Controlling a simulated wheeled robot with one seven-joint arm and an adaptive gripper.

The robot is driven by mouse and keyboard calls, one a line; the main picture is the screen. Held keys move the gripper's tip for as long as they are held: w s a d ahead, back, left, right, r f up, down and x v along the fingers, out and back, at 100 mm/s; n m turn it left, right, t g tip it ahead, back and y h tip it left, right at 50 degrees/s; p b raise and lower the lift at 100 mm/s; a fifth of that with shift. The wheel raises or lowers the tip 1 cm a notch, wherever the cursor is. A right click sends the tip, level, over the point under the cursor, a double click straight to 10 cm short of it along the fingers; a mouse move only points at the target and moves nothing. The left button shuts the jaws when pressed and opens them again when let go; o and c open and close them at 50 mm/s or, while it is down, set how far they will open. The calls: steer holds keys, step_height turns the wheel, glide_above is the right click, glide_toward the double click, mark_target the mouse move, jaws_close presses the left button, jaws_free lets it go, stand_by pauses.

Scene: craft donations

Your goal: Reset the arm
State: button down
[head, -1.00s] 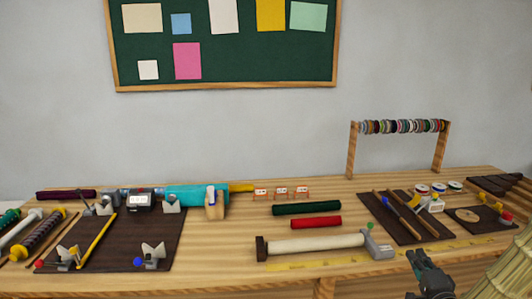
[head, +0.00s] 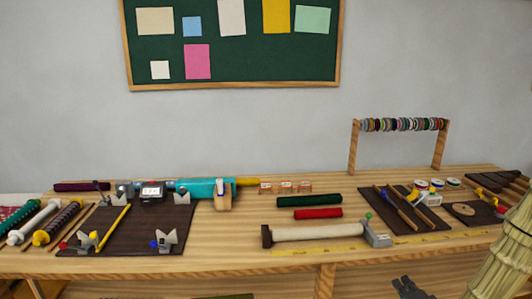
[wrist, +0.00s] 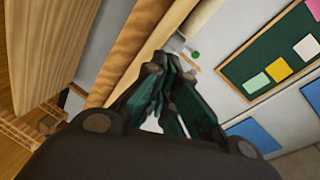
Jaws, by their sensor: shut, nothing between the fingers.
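My gripper (head: 408,288) shows at the bottom edge of the head view, right of centre, in front of and below the workbench's front edge. In the wrist view its dark green fingers (wrist: 165,100) are together with nothing between them. The wooden workbench (head: 240,262) runs across the head view. Most of my arm is out of view.
The bench holds dark mats (head: 130,240), a cream roller (head: 315,232), a red roll (head: 318,213), a dark green roll (head: 309,200) and a spool rack (head: 353,150). A straw-coloured bundle (head: 500,262) stands at the right. A pinboard (head: 240,85) hangs behind.

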steer(key=s+a+f+n+g+y, duration=0.1)
steer(key=s+a+f+n+g, duration=0.3)
steer(key=s+a+f, duration=0.45)
steer(key=s+a+f+n+g, duration=0.4)
steer(key=s+a+f+g, duration=0.1)
steer(key=s+f, duration=0.5)
steer(key=s+a+f+n+g, duration=0.2)
steer(key=s+f+g, duration=0.1)
steer(key=s, duration=0.7)
steer(key=s+a+f+n+g, duration=0.3)
steer(key=s+f, duration=0.1)
steer(key=s, duration=0.6)
steer(key=shift+s+a+f+g+h, duration=0.15)
steer(key=shift+s+g+h, duration=0.15)
steer(key=shift+g+h, duration=0.1)
